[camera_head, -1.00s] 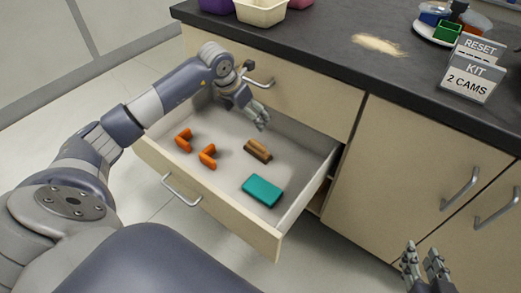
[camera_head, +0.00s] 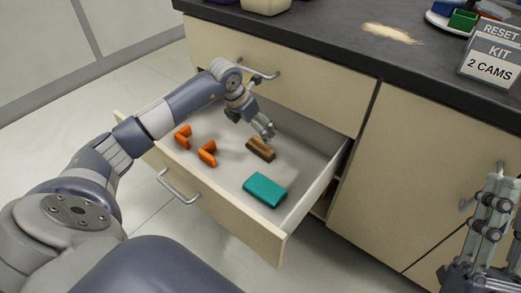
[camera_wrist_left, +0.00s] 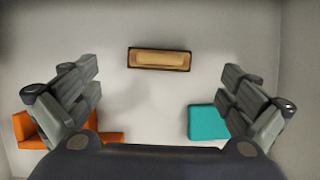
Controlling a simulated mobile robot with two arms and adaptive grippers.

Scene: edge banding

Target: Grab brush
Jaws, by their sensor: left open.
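The brush (camera_head: 261,149), a small brown block with a tan top, lies in the open drawer. It also shows in the left wrist view (camera_wrist_left: 160,60), at the upper middle, with a dark rim around its tan face. My left gripper (camera_head: 265,130) hangs over the drawer just above and behind the brush. In the left wrist view its fingers are spread wide with nothing between them (camera_wrist_left: 160,88), and the brush is apart from them. My right gripper (camera_head: 492,205) is at the right edge, away from the drawer, partly cut off; its finger gap is unclear.
The drawer (camera_head: 220,200) also holds two orange angled pieces (camera_head: 207,153) and a teal block (camera_head: 265,190). A dark countertop (camera_head: 300,38) stands behind it, with a pale powder pile (camera_head: 390,34) and a sign (camera_head: 488,55). The drawer walls surround my left gripper.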

